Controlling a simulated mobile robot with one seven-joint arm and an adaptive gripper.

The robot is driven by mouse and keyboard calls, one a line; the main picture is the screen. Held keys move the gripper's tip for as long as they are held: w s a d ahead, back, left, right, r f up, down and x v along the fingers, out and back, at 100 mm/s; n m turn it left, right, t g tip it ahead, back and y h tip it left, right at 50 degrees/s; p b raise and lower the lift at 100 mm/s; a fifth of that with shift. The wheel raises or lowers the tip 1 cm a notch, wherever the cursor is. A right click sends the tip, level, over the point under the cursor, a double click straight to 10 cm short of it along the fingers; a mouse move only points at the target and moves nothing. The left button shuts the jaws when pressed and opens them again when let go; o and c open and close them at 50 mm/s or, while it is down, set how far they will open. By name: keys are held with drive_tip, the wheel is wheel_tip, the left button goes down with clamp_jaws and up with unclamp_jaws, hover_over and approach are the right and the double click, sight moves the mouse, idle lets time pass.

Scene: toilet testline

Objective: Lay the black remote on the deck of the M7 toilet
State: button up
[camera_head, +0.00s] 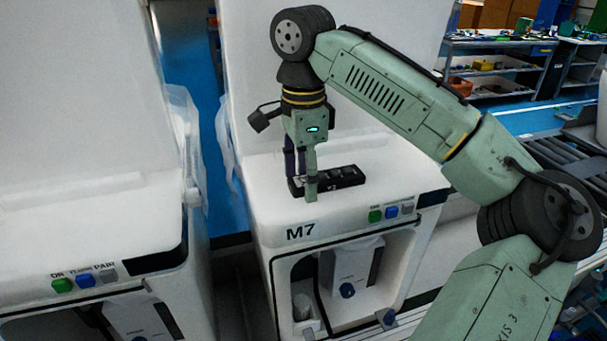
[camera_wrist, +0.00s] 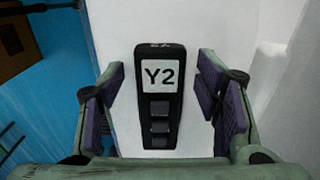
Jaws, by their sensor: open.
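The black remote (camera_head: 345,176) lies flat on the white deck of the M7 toilet (camera_head: 284,213). In the wrist view the remote (camera_wrist: 160,95) shows a white label reading Y2 and several grey buttons. My gripper (camera_head: 301,190) is right over the remote, pointing down. In the wrist view my open gripper (camera_wrist: 163,95) has one purple-padded finger on each side of the remote, with a gap on both sides. In the head view a finger hides part of the remote.
The M7 front has green, blue and grey buttons (camera_head: 391,212) below the deck edge. A second white unit (camera_head: 90,225) stands at the left, with a gap between them. A roller conveyor (camera_head: 560,150) and shelves (camera_head: 500,75) are at the right.

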wheel_tip(320, 180, up, 12)
drive_tip(key=shift+r, duration=0.15)
idle(0.3)
idle(2.3)
